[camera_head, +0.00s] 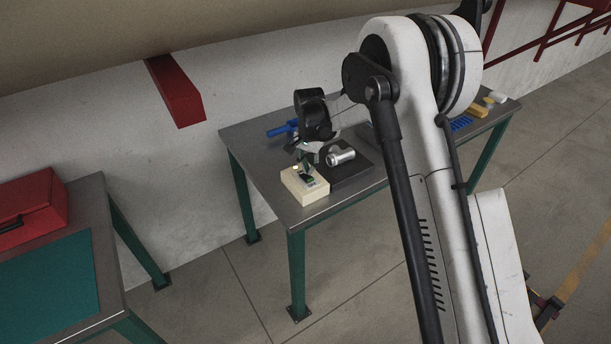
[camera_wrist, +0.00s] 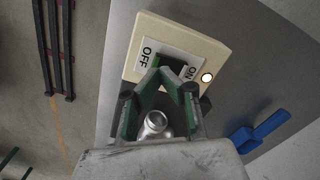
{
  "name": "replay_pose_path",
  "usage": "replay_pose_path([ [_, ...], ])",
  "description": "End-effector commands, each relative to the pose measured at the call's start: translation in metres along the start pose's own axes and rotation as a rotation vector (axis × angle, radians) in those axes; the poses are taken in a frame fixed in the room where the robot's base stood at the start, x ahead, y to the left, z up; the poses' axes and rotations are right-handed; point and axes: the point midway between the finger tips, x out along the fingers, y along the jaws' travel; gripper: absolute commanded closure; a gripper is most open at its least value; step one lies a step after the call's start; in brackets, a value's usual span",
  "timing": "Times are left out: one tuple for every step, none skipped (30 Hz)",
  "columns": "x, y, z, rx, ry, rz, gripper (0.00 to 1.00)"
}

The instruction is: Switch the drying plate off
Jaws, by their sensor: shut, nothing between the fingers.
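The cream switch box (camera_head: 318,190) sits near the table's front corner, beside the dark drying plate (camera_head: 358,177). A silvery metal casting (camera_head: 341,157) lies on the plate and also shows in the wrist view (camera_wrist: 155,122). In the wrist view, the switch box (camera_wrist: 196,45) has OFF and ON labels, a dark rocker between them and a glowing lamp (camera_wrist: 207,77) near the ON label. My gripper (camera_wrist: 168,77) is shut and empty, with its green fingertips over or at the rocker, partly hiding it. I cannot tell whether they touch. My gripper (camera_head: 304,168) is directly above the box in the head view.
The grey table (camera_head: 260,165) carries a blue item (camera_head: 279,131) behind the box, also in the wrist view (camera_wrist: 258,132). Small yellow and white pieces (camera_head: 480,110) lie at its far end. Another table with a red case (camera_head: 35,208) stands at left.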

Motion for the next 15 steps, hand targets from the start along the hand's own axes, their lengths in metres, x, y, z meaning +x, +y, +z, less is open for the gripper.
replay_pose_path([
  [0.0001,0.0000,0.0000,0.000,0.000,0.000,1.00],
  [0.0002,0.0000,0.0000,0.000,0.000,0.000,1.00],
  [0.0004,0.0000,0.0000,0.000,0.000,0.000,1.00],
  [0.0007,0.0000,0.0000,0.000,0.000,0.000,1.00],
  [0.0009,0.0000,0.0000,0.000,0.000,0.000,1.00],
  [0.0014,0.0000,0.0000,0.000,0.000,0.000,1.00],
  [0.0018,0.0000,0.0000,0.000,0.000,0.000,1.00],
  [0.0022,0.0000,0.0000,0.000,0.000,0.000,1.00],
  [0.0028,0.0000,0.0000,0.000,0.000,0.000,1.00],
  [0.0032,0.0000,0.0000,0.000,0.000,0.000,1.00],
  [0.0036,0.0000,0.0000,0.000,0.000,0.000,1.00],
  [0.0041,0.0000,0.0000,0.000,0.000,0.000,1.00],
  [0.0045,0.0000,0.0000,0.000,0.000,0.000,1.00],
  [0.0049,0.0000,0.0000,0.000,0.000,0.000,1.00],
  [0.0054,0.0000,0.0000,0.000,0.000,0.000,1.00],
])
